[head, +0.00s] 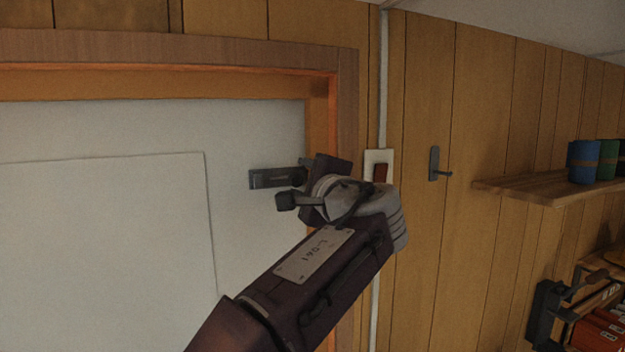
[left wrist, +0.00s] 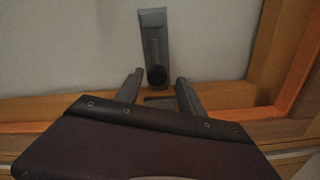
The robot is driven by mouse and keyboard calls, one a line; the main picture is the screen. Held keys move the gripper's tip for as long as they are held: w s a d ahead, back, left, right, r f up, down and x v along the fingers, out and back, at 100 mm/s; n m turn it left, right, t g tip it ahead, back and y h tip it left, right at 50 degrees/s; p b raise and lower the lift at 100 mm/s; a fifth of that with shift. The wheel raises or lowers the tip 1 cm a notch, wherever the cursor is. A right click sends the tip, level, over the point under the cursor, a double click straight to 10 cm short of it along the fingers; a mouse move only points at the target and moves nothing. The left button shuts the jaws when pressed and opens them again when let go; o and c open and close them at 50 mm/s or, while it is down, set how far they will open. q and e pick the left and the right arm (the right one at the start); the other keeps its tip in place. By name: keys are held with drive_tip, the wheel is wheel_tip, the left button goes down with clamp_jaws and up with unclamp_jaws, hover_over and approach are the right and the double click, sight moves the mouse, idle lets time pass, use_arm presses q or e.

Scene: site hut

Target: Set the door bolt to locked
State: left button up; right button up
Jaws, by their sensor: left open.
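The dark grey door bolt (head: 268,179) is mounted on the white door near its right edge. It also shows in the left wrist view (left wrist: 154,30), with a round dark knob at its near end. My left gripper (head: 290,186) is at the bolt's right end, in front of the door edge. In the left wrist view, my left gripper (left wrist: 159,78) is open, with one finger on each side of the knob. I cannot tell whether the fingers touch it. My gripper hides the bolt's right end and most of the frame side there. My right gripper is not in view.
The wooden door frame (head: 348,100) borders the white door (head: 100,130). A wooden shelf (head: 520,188) holds blue and green containers. Red items (head: 597,332) sit at lower right.

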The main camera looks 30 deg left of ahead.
use_arm(q)
drive_tip(key=b+v, duration=0.3)
drive_tip(key=v, duration=0.6)
drive_tip(key=shift+s+r, duration=0.15)
